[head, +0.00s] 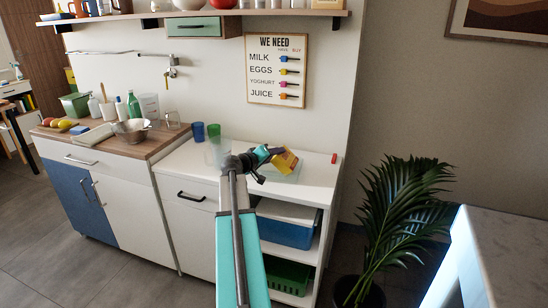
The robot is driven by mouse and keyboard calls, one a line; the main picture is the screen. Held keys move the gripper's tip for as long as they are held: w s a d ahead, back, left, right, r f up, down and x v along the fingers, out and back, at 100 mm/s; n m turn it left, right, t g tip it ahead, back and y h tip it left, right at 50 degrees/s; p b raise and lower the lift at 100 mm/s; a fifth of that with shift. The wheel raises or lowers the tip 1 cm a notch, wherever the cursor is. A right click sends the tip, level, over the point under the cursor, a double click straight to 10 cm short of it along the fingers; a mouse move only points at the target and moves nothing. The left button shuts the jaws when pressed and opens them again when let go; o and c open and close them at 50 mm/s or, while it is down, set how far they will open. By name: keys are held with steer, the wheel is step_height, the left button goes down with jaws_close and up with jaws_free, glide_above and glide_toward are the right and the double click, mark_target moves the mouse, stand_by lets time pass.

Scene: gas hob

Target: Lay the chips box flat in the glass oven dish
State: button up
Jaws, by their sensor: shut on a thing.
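My gripper (267,163) is shut on a small yellow and orange chips box (285,161). The box is tilted and held above the right part of the white counter. The glass oven dish (290,177) is clear and hard to make out. It shows on the white counter just below and behind the box, partly hidden by my gripper and the box. I cannot tell whether the box touches the dish.
A blue cup (198,131), a green cup (214,131) and a clear container (217,152) stand left of my gripper. A small red item (334,158) lies at the counter's right edge. A metal bowl (132,130) sits on the wooden worktop. A plant (405,215) stands at right.

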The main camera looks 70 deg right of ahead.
steer(key=shift+f, duration=0.35)
steer(key=o, duration=1.4)
steer(key=shift+f, duration=0.1)
steer(key=shift+a, duration=0.15)
